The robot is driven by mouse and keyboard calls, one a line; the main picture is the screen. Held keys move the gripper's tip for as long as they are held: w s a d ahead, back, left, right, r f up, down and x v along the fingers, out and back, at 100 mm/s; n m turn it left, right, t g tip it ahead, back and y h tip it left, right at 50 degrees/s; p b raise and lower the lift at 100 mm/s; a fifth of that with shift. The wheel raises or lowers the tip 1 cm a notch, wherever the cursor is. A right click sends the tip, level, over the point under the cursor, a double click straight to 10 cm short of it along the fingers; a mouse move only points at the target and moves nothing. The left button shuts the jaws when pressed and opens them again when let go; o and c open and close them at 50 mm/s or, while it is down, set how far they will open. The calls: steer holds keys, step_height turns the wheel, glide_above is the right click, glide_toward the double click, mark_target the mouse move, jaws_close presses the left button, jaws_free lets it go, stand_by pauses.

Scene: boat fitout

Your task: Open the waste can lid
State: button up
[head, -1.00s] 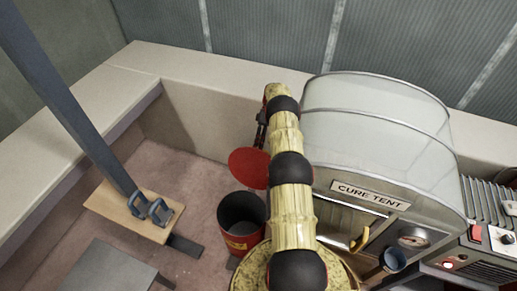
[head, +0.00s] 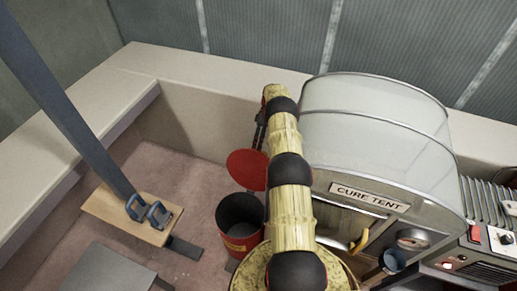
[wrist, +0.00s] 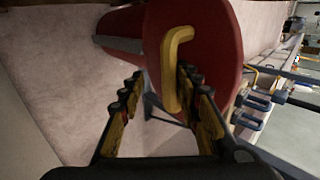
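The red waste can (head: 240,243) stands on the floor left of my arm, its dark inside showing from above. Its round red lid (head: 247,169) stands raised, tilted up behind the open mouth. In the wrist view the lid (wrist: 219,50) is close in front, with a yellow bar handle (wrist: 176,65) on its face; part of the red can (wrist: 122,22) shows behind it. My gripper (wrist: 160,86) is open, its fingers wide apart. The right finger overlaps the handle's edge; I cannot tell whether they touch. In the head view my arm mostly hides the gripper.
A wooden board with blue clamps (head: 148,211) and a grey slanted post (head: 65,95) are at the left. A pale bench (head: 85,113) lines the wall.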

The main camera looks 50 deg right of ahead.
step_height(320, 180, up, 10)
stand_by(0.5)
stand_by(0.5)
steer(key=w+a+r+m+t+h, duration=0.1)
steer(key=a+r+h, duration=0.2)
steer(key=a+r, duration=1.05)
steer(key=w+a+r+m+t+h, duration=0.1)
steer(key=a+r+h, duration=0.2)
steer(key=a+r, duration=1.1)
steer(key=s+a+r+m+t+h, duration=0.1)
steer(key=s+a+r+t+h, duration=0.15)
steer(key=s+a+r, duration=0.75)
steer(key=s+a+f+t, duration=0.1)
steer(key=s+a+t, duration=0.1)
steer(key=s, duration=0.4)
steer(key=s+a+f+m+t, duration=0.1)
steer(key=s+a+f+t, duration=0.1)
steer(key=s+a, duration=0.2)
steer(key=s, duration=0.3)
steer(key=shift+f+y, duration=0.15)
steer(key=shift+y, duration=0.2)
